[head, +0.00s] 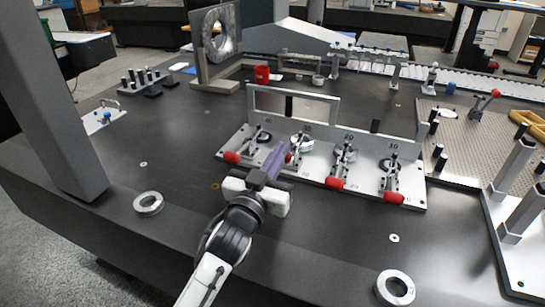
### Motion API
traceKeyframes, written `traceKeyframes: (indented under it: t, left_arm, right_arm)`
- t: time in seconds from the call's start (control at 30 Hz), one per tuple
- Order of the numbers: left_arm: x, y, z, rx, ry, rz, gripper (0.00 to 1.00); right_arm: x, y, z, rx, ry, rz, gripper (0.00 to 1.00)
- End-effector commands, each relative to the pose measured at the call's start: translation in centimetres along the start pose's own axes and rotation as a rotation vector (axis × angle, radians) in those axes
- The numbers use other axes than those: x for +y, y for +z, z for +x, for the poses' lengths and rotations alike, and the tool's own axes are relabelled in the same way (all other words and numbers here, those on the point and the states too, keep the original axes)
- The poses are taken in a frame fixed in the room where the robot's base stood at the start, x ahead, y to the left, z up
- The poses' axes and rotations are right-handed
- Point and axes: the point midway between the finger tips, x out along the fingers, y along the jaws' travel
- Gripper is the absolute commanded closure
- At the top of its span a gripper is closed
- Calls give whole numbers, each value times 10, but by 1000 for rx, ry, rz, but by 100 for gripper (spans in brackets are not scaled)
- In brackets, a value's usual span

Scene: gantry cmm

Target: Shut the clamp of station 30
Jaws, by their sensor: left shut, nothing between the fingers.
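A light metal fixture plate (313,175) carries a row of toggle clamps with red-tipped handles and a low back wall. The gripper partly hides that clamp. My right gripper is out of view.
A grey column (60,110) stands at the left. Metal rings lie on the dark table at the left (148,203) and front right (395,288). A perforated plate (480,140) with posts is at the right. The table in front of the fixture is mostly clear.

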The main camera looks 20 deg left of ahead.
Motion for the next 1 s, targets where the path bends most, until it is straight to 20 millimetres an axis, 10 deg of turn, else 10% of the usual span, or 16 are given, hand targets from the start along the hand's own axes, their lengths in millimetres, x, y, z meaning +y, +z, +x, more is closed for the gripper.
traceKeyframes:
  t: [1.0]
  left_arm:
    - [-2, 6, -34, -5, -3, -2, 100]
  right_arm:
    - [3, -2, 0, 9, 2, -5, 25]
